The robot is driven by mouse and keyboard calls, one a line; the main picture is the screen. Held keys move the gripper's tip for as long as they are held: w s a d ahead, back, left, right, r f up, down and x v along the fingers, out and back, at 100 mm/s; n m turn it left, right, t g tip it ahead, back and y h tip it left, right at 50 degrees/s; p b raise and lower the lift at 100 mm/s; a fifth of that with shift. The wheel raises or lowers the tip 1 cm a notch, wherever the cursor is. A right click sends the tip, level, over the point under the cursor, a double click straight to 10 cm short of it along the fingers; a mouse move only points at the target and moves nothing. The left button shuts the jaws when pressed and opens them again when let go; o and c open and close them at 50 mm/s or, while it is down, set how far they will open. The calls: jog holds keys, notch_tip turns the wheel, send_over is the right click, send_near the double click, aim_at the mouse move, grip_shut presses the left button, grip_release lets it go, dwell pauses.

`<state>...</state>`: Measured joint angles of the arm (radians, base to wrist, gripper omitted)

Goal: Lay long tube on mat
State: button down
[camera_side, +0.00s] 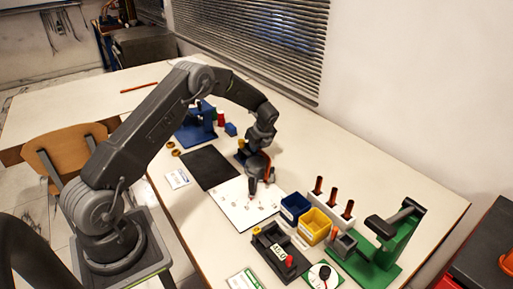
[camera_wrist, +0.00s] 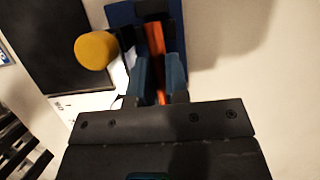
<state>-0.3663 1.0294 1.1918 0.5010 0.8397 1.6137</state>
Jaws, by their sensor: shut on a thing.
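My gripper (camera_side: 261,183) is over the far right edge of a white marked sheet. It is shut on an orange tube (camera_side: 268,169), mostly hidden by the jaws in the side view. In the wrist view the tube (camera_wrist: 154,38) runs lengthwise between the two blue-grey fingers of my gripper (camera_wrist: 158,72). The black mat (camera_side: 208,166) lies flat and bare on the table, left of my gripper. It also shows at upper left in the wrist view (camera_wrist: 62,35). I cannot tell the tube's full length.
The white sheet (camera_side: 240,209) lies beside the mat. Blue (camera_side: 294,206) and yellow (camera_side: 314,226) bins, a rack of brown pegs (camera_side: 348,209) and a green stand (camera_side: 395,240) are at right. A blue fixture (camera_side: 195,128) stands behind the mat. Another orange rod (camera_side: 138,87) lies far left.

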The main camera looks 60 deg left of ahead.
jog(key=shift+f, duration=0.45)
jog(key=shift+f, duration=0.15)
jog(key=shift+f, duration=0.25)
jog(key=c, duration=1.1)
grip_release()
jog(key=shift+r, duration=0.1)
